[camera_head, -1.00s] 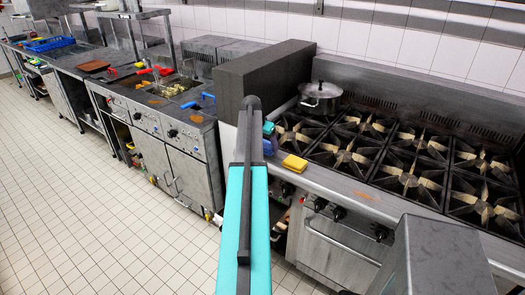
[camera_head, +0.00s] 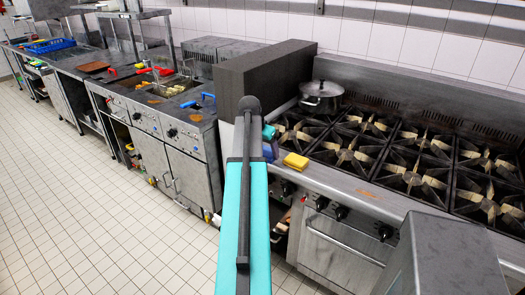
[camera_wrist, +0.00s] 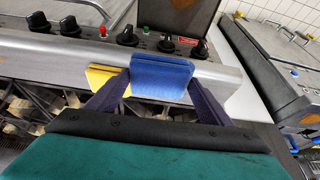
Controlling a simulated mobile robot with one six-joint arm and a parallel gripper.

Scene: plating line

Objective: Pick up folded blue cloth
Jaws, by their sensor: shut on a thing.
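The folded blue cloth (camera_wrist: 160,77) shows in the wrist view as a thick blue block between the two dark fingers of my gripper (camera_wrist: 161,84). My gripper is shut on it, one finger at each side. I cannot tell whether the cloth still touches the steel ledge behind it. In the head view my arm hides most of the gripper.
A yellow folded cloth or sponge (camera_head: 296,161) lies on the stove's front ledge, and it also shows partly behind the blue cloth in the wrist view (camera_wrist: 108,79). A lidded pot (camera_head: 321,97) stands on the back left burner. A dark upright panel (camera_head: 265,85) rises left of the stove.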

